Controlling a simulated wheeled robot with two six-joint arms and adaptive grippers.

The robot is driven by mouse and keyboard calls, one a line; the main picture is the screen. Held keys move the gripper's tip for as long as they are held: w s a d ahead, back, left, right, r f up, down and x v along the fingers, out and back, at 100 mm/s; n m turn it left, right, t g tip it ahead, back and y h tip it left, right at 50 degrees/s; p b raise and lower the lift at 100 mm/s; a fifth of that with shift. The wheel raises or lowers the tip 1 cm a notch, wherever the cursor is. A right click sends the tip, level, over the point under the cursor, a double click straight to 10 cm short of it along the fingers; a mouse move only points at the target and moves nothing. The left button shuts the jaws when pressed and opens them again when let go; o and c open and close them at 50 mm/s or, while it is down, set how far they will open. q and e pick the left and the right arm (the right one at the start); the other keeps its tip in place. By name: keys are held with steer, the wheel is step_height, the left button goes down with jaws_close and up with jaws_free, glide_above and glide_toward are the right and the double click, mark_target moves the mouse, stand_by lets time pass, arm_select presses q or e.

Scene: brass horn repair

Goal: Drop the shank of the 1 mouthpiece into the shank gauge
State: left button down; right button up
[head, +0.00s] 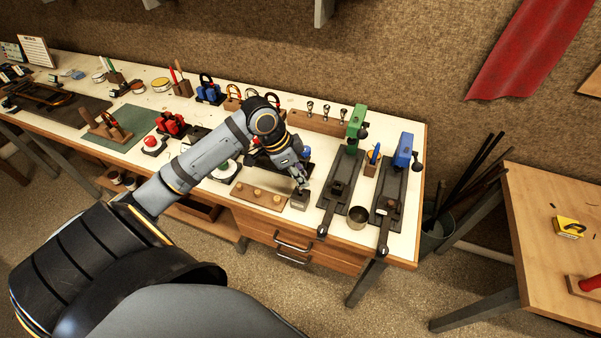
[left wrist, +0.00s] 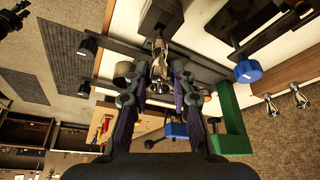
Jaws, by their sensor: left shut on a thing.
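My left gripper (head: 302,184) is shut on a silver mouthpiece (left wrist: 158,46), which shows between the fingertips in the left wrist view. In the head view the fingers hide most of the mouthpiece. A small grey block (head: 298,203), which looks like the shank gauge, stands near the bench's front edge, just below the gripper. A dark block also shows just beyond the mouthpiece in the left wrist view (left wrist: 157,13). I cannot tell whether the shank touches or enters it. My right gripper is not in view.
A wooden rack (head: 294,120) with several silver mouthpieces stands behind. Green (head: 357,120) and blue (head: 404,151) tools on dark bases, and a metal cup (head: 357,217), stand to the right. A wooden strip with pegs (head: 258,196) lies close on the left.

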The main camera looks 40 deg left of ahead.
arm_select(q)
steer(key=shift+f, duration=0.4)
stand_by(0.7)
steer(key=shift+f+b, duration=0.65)
steer(key=shift+f, duration=0.3)
stand_by(1.0)
steer(key=c, duration=1.1)
jaws_free()
steer(key=shift+o, duration=0.2)
step_height(320, 180, up, 10)
steer(key=shift+r, duration=0.1)
